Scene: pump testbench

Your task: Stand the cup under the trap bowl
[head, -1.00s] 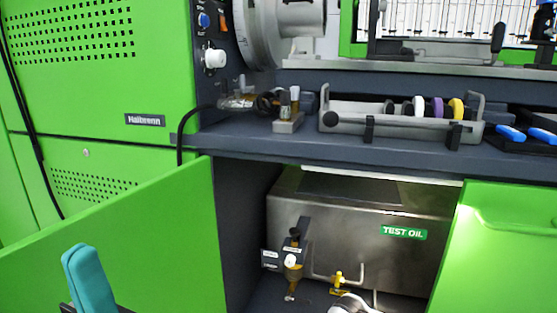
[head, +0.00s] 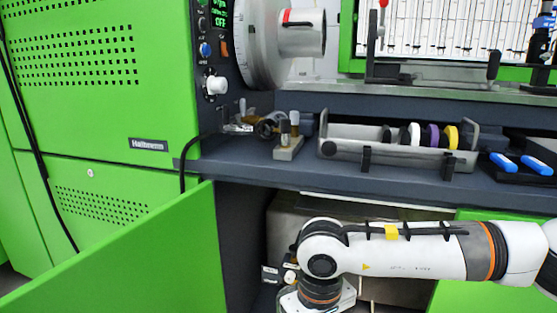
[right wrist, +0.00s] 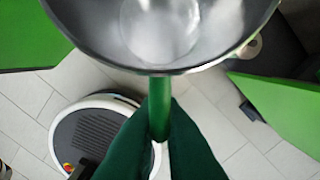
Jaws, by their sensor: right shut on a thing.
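The cup (right wrist: 165,55) is a round grey metal vessel with a green handle (right wrist: 161,105). It fills the top of the right wrist view, its open side facing the camera, and looks empty. My right gripper (right wrist: 160,125), with dark green fingers, is shut on the handle and holds the cup over the floor. My left gripper is out of view.
An open green door (head: 125,255) stands left of the cabinet opening, another green door (head: 480,214) right. The metal oil tank (head: 283,222) is mostly behind my arm.

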